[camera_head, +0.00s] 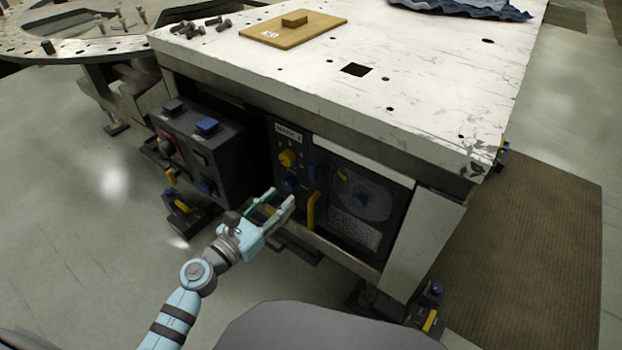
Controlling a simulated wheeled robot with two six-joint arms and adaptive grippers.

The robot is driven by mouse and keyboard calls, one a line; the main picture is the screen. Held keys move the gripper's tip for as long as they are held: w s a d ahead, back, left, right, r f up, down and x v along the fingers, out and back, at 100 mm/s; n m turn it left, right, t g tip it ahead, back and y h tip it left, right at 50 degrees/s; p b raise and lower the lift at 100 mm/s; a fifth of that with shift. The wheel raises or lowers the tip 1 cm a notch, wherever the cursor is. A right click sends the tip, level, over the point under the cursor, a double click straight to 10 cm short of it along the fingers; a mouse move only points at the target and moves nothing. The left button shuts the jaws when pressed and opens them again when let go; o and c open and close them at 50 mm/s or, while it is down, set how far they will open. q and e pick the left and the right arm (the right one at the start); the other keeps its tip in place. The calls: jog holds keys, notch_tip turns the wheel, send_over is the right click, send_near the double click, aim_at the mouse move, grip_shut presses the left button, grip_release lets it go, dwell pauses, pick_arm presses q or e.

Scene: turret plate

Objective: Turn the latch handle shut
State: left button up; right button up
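A panel (278,133) under the white-topped bench carries a yellow knob (287,157), a blue knob (291,184) and a small blue part (314,172). A yellow upright handle (311,210) stands at the left edge of a dark windowed door (350,222); it looks like the latch handle. The door appears closed in its frame. My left gripper (281,197) is in front of the panel, just below the blue knob and left of the yellow handle. Its fingers are apart, and I see nothing between them. Whether it touches the panel is unclear. My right gripper is not in view.
A dark control box (203,150) with blue and red buttons stands left of my gripper. The bench top (420,80) overhangs the panel and holds a wooden board (293,30), several bolts (200,27) and blue cloth (460,8). Open floor (80,220) lies at the left.

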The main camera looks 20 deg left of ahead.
aim_at(312, 168)
pick_arm(q)
jog(key=b+x, duration=0.1)
jog(key=x, duration=1.2)
jog(key=shift+a, duration=0.1)
jog(key=shift+w+r, duration=0.1)
grip_shut()
